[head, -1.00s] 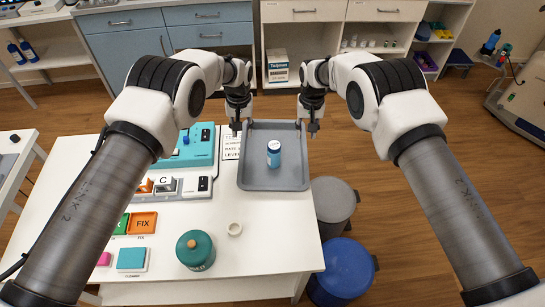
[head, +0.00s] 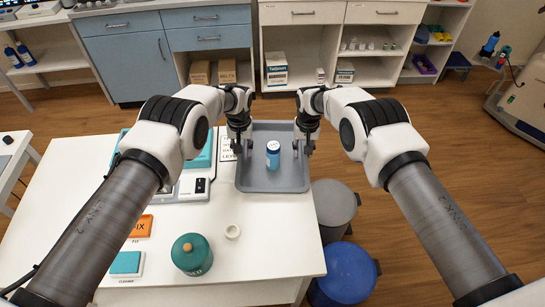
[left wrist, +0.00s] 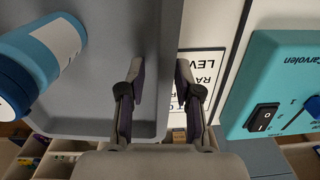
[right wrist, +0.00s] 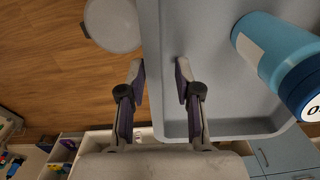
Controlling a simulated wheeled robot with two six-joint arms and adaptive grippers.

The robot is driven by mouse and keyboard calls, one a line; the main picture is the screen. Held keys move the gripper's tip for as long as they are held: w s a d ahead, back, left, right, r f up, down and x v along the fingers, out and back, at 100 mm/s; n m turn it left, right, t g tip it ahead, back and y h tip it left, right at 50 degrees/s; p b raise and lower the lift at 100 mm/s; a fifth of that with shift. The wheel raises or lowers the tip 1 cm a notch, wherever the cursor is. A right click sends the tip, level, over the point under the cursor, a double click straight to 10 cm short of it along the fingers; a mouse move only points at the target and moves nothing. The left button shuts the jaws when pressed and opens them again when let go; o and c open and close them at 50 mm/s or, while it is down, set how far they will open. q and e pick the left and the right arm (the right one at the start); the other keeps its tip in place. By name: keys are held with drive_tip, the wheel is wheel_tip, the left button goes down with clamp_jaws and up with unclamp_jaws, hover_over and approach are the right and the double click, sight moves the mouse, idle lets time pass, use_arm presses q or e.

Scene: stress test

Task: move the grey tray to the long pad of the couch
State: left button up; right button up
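The grey tray (head: 272,182) lies on the white table with a blue bottle (head: 273,155) standing in it. My left gripper (head: 240,148) is at the tray's left wall. In the left wrist view its fingers (left wrist: 160,80) are apart, one on each side of the tray's edge (left wrist: 172,40). My right gripper (head: 303,148) is at the right wall. In the right wrist view its fingers (right wrist: 159,78) are also apart, straddling the edge (right wrist: 149,30). I cannot tell whether they touch it. No couch with a long pad is clearly identifiable.
A partly visible beige object (head: 520,95) is far right. The floor between is open.

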use_arm(q)
drive_tip(key=shift+s+f, duration=0.1)
drive_tip(key=shift+f, duration=0.6)
use_arm(e)
drive_tip(key=shift+s+f, duration=0.15)
drive_tip(key=shift+f, duration=0.55)
use_arm(q)
clamp_jaws()
use_arm(e)
clamp_jaws()
